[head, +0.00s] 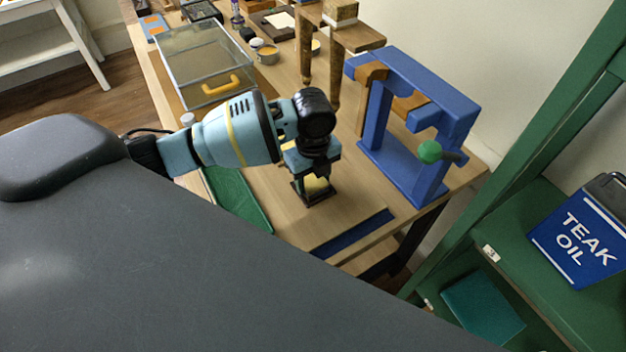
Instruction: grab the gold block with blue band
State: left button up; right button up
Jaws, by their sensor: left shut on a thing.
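My left gripper (314,193) points down at the wooden bench top, right of the green mat. It is shut on a gold block (318,186), and only a small yellowish part of the block shows between the dark fingers. The blue band cannot be made out, as the fingers and wrist hide most of the block. I cannot tell whether the block touches the bench or is just above it. My right gripper is not in view.
A blue frame (430,105) with a green knob (430,152) stands to the right on the wooden bench (275,190). A glass box (195,60) with a yellow handle stands behind left. A green shelf (540,215) holds a teak oil can (585,235).

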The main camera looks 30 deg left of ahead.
aim_at(311, 181)
pick_arm(q)
jog(key=shift+r, duration=0.45)
jog(key=r, duration=0.2)
jog(key=shift+s+a+r, duration=0.15)
jog(key=shift+s+r, duration=0.05)
jog(key=shift+r, duration=0.2)
jog(key=s+a, duration=0.2)
jog(key=s, duration=0.2)
jog(key=s+a, duration=0.2)
jog(key=s, duration=0.1)
jog(key=s+a+r, duration=0.1)
jog(key=s+a, duration=0.2)
jog(key=s, duration=0.1)
jog(key=shift+s, duration=0.35)
jog(key=shift+s+a+r, duration=0.1)
jog(key=shift+s+a, duration=0.1)
jog(key=shift+s, duration=0.25)
jog(key=shift+s+a+r, duration=0.1)
jog(key=shift+s+a, duration=0.1)
jog(key=shift+s, duration=0.2)
